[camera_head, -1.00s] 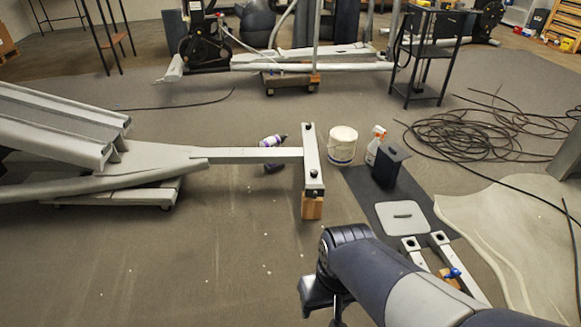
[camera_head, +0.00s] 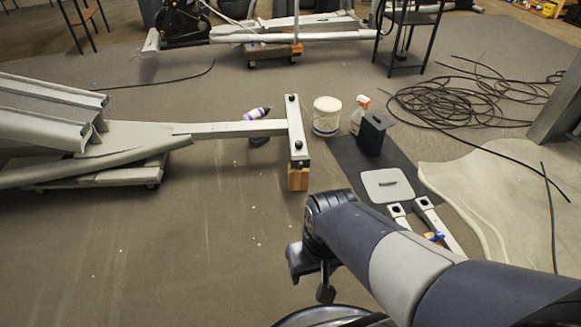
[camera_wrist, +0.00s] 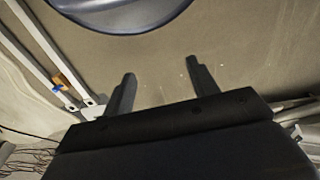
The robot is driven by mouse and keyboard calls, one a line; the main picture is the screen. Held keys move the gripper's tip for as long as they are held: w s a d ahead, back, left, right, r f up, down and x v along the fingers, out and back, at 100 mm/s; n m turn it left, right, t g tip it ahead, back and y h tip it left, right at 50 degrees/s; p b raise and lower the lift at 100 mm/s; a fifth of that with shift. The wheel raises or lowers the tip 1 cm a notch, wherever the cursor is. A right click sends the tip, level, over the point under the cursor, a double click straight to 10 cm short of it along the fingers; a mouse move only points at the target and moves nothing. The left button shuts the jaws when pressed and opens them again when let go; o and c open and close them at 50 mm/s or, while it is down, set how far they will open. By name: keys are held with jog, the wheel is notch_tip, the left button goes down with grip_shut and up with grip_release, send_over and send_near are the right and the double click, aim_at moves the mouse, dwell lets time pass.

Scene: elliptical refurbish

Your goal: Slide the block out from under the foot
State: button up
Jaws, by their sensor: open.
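The wooden block (camera_head: 298,179) stands under the near end of the foot (camera_head: 296,130), a grey crossbar with black caps at the end of a long grey beam (camera_head: 235,129). The foot's near end appears to rest on it, and only the block's near faces show. My gripper (camera_head: 313,279) is below and nearer than the block in the head view, apart from it and pointing down. In the wrist view my gripper (camera_wrist: 160,74) shows two dark fingers spread apart with bare floor between them. The block does not show there.
A white bucket (camera_head: 327,116), a spray bottle (camera_head: 360,113) and a black box (camera_head: 371,134) stand right of the foot. A purple-capped bottle (camera_head: 257,114) lies by the beam. Grey metal bars (camera_head: 437,226) lie at right. Floor left of my gripper is clear.

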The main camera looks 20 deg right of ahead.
dwell(0.3)
jog(key=w+d+f+n+t+b, duration=0.1)
jog(key=w+d+f+t+b, duration=0.1)
jog(key=w+f, duration=0.6)
jog(key=w+d+f+n+t+b, duration=0.15)
jog(key=w+f, duration=0.35)
jog(key=w, duration=0.8)
jog(key=w+d+f+t+b, duration=0.1)
jog(key=w+f+t+b, duration=0.2)
jog(key=w+f, duration=0.5)
jog(key=w+a+f+n+t+y+b, duration=0.1)
jog(key=w+f, duration=0.3)
jog(key=f, duration=0.3)
jog(key=w+a+f+n+t+y+b, duration=0.1)
jog(key=w+f+t+b, duration=0.1)
jog(key=w+f, duration=0.45)
jog(key=s+a+f+t+y+b, duration=0.1)
jog(key=s+f, duration=0.1)
jog(key=f, duration=0.4)
jog(key=s+a+f+t+y+b, duration=0.1)
jog(key=s+a+f+y, duration=0.1)
jog(key=f, duration=0.5)
jog(key=shift+s+a+f+n, duration=0.15)
jog(key=shift+s+f+n, duration=0.05)
jog(key=shift+s+n, duration=0.25)
jog(key=shift+c, duration=0.2)
